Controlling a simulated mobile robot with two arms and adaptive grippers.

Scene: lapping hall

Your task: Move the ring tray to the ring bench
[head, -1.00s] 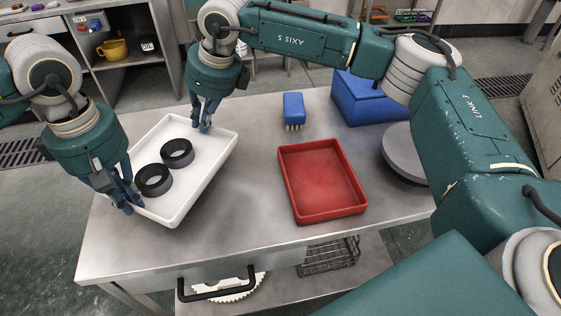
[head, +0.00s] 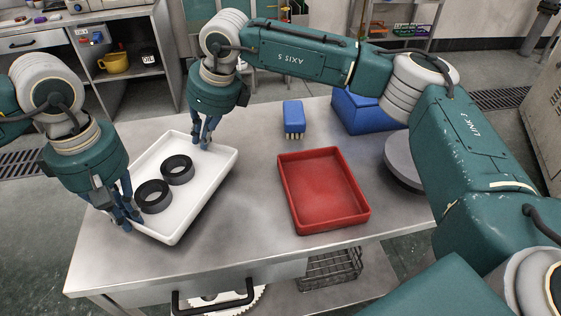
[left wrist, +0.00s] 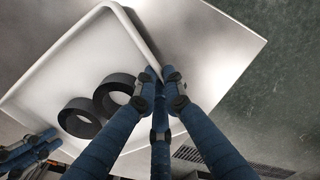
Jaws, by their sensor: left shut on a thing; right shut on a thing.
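The white ring tray (head: 192,212) holds two dark rings, a nearer one (head: 153,197) and a farther one (head: 177,170). It is over the left part of the steel table; I cannot tell whether it touches the top. My left gripper (head: 127,219) is shut on the tray's near left edge. My right gripper (head: 204,140) is shut on the tray's far edge. The left wrist view shows the left fingers (left wrist: 160,90) closed at the tray's rim (left wrist: 140,38), with both rings inside. The tips of the right gripper show at its lower left (left wrist: 38,148).
A red tray (head: 322,190) lies empty on the table (head: 255,215). A blue brush (head: 293,117), a blue box (head: 365,108) and a grey disc (head: 403,160) are behind it and to its right. A shelf with a yellow mug (head: 113,62) stands behind at left.

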